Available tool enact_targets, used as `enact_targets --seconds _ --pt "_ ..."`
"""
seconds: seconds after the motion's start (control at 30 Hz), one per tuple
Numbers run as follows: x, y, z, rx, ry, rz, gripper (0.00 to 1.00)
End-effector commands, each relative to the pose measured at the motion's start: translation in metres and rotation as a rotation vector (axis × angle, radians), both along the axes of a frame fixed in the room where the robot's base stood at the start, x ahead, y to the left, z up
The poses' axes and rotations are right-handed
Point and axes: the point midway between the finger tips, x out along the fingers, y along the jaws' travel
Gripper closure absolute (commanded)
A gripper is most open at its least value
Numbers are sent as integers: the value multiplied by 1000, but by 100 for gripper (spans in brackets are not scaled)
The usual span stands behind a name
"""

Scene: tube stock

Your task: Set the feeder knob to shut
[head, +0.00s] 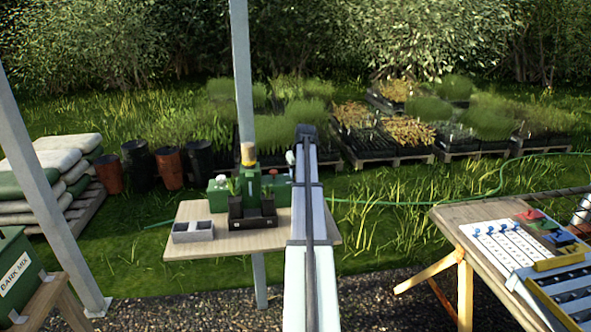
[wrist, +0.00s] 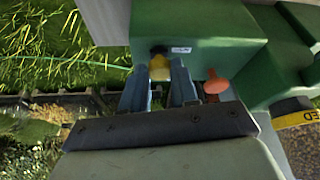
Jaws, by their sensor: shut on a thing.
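The green feeder (head: 251,178) stands on the small table beyond my arm, with a yellow-banded hopper on top. In the wrist view a green box of it (wrist: 205,22) fills the top, with a small white label. My gripper (wrist: 159,76) has its two blue fingers on either side of a yellow knob (wrist: 159,68) with a dark end, against the box, and is shut on it. The knob's setting cannot be read. An orange-red knob (wrist: 216,83) is just right of the fingers, apart from them. In the head view my arm hides the gripper and the yellow knob.
A workbench (head: 459,223) with cards and trays is at the right. A metal post (head: 243,75) rises behind the feeder.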

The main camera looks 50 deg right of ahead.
Motion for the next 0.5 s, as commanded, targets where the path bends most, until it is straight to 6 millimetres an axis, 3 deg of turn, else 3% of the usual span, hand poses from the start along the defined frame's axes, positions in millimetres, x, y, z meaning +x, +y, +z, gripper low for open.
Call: enact_targets --seconds 0.23,0.27,0.5 --pt "-4 4 -1 9 9 1 100" --pt "-4 4 -1 9 9 1 69" --pt "-3 3 -1 7 6 1 46"
